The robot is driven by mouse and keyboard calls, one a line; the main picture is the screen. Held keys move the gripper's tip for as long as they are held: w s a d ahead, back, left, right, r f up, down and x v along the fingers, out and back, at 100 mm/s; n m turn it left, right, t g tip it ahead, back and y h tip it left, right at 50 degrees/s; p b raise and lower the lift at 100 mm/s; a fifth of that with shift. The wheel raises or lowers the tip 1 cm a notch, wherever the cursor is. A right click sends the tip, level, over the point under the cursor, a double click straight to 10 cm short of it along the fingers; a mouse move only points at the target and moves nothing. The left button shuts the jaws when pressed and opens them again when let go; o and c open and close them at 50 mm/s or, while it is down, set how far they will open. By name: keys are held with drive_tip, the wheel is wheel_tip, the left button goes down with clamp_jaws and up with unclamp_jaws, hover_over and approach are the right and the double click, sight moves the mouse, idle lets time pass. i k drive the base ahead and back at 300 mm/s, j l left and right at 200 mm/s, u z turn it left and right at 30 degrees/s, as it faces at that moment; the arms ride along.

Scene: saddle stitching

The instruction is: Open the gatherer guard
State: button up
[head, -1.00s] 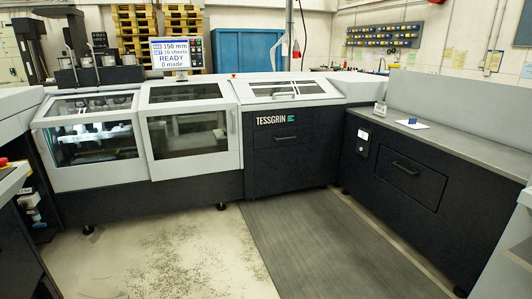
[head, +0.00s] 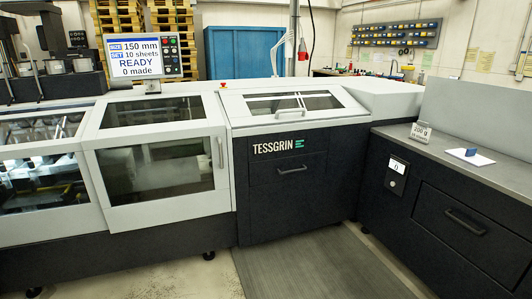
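The long stitching machine has several closed guards with windows, and no label shows which one is the gatherer guard. A light grey guard (head: 155,165) with a large window is in the middle left of the head view, shut, with an upright handle (head: 220,152) at its right edge. Another windowed guard (head: 42,185) is at the left edge, partly cut off, with machinery behind it. A flat lid (head: 295,104) with a bar handle lies closed above the dark TESSGRIN cabinet (head: 290,190). My gripper is not in view.
A screen (head: 146,57) reads 150 mm, 10 sheets, READY, 0 made. A grey counter (head: 440,155) holds a pad and a small sign at right. A dark floor mat (head: 320,265) lies clear in front.

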sight(262, 106)
drive_tip(key=i, duration=1.95)
drive_tip(key=i+u, duration=0.15)
drive_tip(key=i, duration=0.4)
drive_tip(key=i+l+u, duration=0.1)
drive_tip(key=i, duration=0.4)
drive_tip(key=i+l+u, duration=0.15)
drive_tip(key=i, duration=0.35)
drive_tip(key=u, duration=0.15)
drive_tip(key=i+l, duration=0.05)
drive_tip(key=l, duration=0.05)
